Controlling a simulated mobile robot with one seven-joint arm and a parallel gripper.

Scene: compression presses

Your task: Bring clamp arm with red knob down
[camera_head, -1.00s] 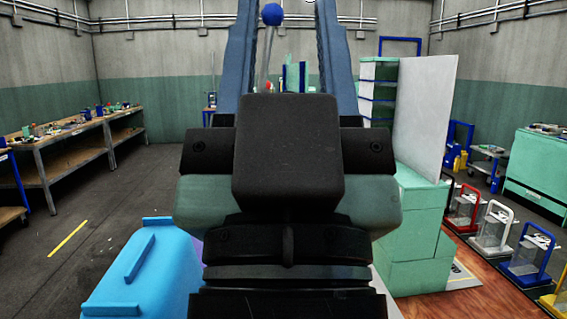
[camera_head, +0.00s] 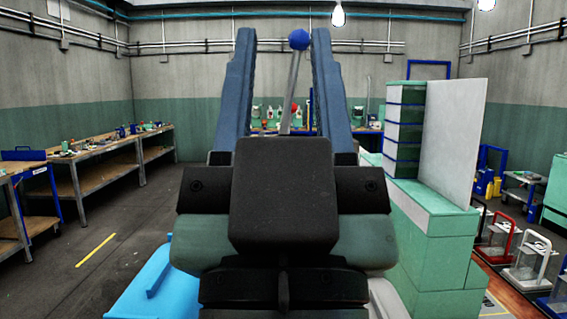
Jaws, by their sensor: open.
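My gripper (camera_head: 283,38) fills the middle of the head view, seen from behind its black body. Its two long blue-grey fingers stand wide apart, open and empty, pointing away. A clamp arm with a blue knob (camera_head: 299,40) shows between the fingers, its grey rod leaning slightly right and its knob near the right fingertip. I cannot tell the depth between them. A small red round thing (camera_head: 294,107) shows beside the rod, lower down; it may be the red knob. Its arm is not clear, and the gripper body hides what lies below.
A light blue casing (camera_head: 142,285) lies low on the left. Green blocks (camera_head: 435,235) with a tall pale panel (camera_head: 453,140) stand close on the right. Wooden workbenches (camera_head: 103,160) line the left wall. Small presses with coloured frames (camera_head: 508,243) stand at the far right. Floor is clear at left.

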